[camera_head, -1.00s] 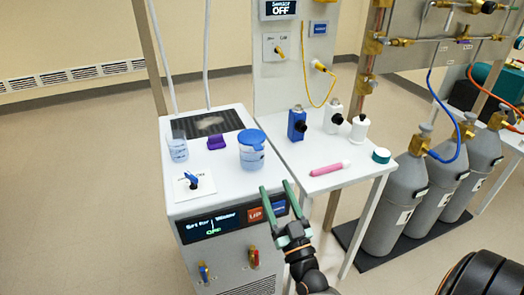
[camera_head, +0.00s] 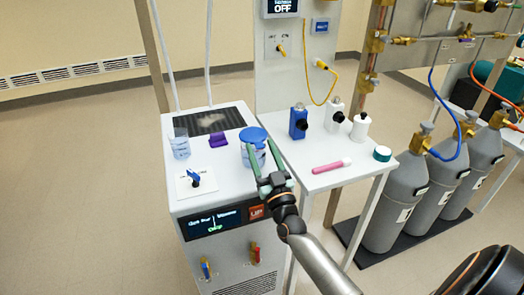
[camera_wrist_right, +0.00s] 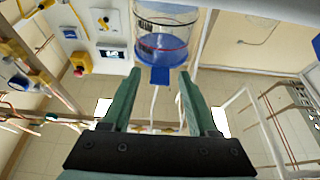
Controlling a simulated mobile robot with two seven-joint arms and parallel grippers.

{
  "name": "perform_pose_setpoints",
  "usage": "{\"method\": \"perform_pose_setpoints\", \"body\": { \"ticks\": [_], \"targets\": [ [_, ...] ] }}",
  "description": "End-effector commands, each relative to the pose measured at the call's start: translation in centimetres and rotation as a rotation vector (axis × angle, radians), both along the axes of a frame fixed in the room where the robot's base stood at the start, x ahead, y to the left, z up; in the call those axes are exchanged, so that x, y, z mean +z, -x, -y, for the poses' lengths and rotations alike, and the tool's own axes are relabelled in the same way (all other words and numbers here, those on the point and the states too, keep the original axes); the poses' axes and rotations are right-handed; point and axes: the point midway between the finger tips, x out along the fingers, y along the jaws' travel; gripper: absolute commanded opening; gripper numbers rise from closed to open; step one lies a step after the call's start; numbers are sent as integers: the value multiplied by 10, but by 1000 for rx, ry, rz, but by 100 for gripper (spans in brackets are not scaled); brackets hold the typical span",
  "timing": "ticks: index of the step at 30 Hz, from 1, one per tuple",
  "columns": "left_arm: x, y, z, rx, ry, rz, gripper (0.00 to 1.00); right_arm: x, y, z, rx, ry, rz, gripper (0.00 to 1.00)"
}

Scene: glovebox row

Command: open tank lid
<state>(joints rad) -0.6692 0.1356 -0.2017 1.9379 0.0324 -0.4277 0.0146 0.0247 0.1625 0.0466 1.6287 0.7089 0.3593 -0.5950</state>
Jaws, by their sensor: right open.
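A clear tank with a blue lid (camera_head: 253,134) stands on the right front part of the white machine top. The lid looks closed. My right gripper (camera_head: 260,147) is open and empty, with its green fingers reaching up in front of the tank and partly hiding it. In the right wrist view the tank (camera_wrist_right: 167,22) is straight ahead. Its blue tab (camera_wrist_right: 160,75) shows between the tips of the open fingers (camera_wrist_right: 158,80); I cannot tell whether they touch it. My left gripper is not in view.
A beaker (camera_head: 180,144), a purple block (camera_head: 218,138) and a blue knob (camera_head: 194,178) are on the machine top (camera_head: 225,172). Right of it, a white table (camera_head: 300,163) holds a blue bottle (camera_head: 298,121), a white bottle (camera_head: 360,127) and a pink marker (camera_head: 331,166). Gas cylinders (camera_head: 405,195) stand at right.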

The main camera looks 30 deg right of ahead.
Motion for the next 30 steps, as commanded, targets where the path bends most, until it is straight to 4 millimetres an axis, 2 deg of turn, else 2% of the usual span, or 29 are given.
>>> {"method": "perform_pose_setpoints", "body": {
  "ticks": [2,18,30],
  "targets": [
    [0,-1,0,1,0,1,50,0,0,0,0,0,0,60],
    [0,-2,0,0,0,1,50,0,0,0,0,0,0,0],
    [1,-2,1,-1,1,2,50,0,0,0,0,0,0,0]
  ]
}}
